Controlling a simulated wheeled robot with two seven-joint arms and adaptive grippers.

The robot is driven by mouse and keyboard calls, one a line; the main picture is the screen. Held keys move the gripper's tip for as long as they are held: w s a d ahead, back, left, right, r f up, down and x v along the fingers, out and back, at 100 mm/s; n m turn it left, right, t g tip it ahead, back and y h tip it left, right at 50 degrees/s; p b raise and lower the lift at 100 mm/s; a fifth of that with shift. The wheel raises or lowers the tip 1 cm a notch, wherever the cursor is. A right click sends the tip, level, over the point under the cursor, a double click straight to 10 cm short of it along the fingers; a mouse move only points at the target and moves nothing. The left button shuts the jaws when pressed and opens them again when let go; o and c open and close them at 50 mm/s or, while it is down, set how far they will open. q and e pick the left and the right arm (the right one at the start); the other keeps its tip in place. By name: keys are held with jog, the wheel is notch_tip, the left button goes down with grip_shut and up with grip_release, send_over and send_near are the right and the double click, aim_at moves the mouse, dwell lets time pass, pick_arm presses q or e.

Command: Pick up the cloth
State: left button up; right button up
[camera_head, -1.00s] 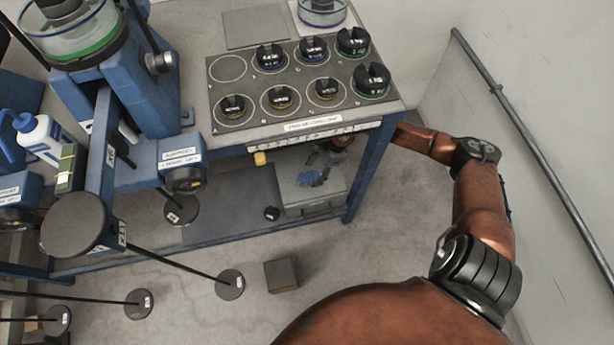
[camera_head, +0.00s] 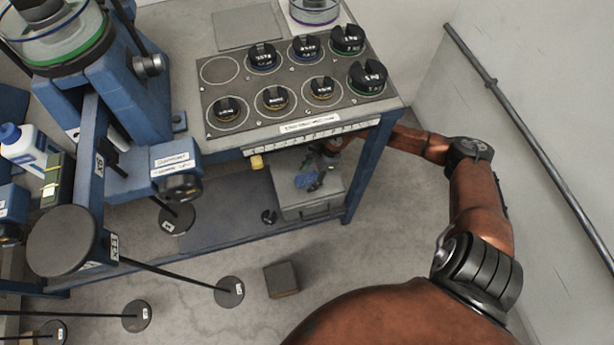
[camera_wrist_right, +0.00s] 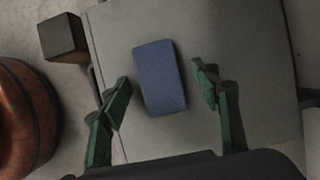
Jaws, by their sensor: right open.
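The cloth (camera_head: 305,181) is a small blue folded piece. It lies on top of a grey box under the workbench. In the right wrist view the cloth (camera_wrist_right: 160,78) is a flat, rounded blue rectangle on the pale grey surface. My right gripper (camera_head: 317,167) reaches in under the bench and partly covers the cloth in the head view. In the wrist view my right gripper (camera_wrist_right: 161,80) is open, with a green-padded finger on each side of the cloth. Gaps show between the fingers and the cloth. My left gripper is not in view.
The grey box (camera_head: 312,208) stands on the bench's blue lower shelf (camera_head: 222,220). A blue bench leg (camera_head: 366,178) stands beside my right arm. The benchtop above holds several black weights (camera_head: 275,97). A dark block (camera_head: 281,279) sits on the floor.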

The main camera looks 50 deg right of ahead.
jog(key=shift+c, duration=0.7)
jog(key=c, duration=1.1)
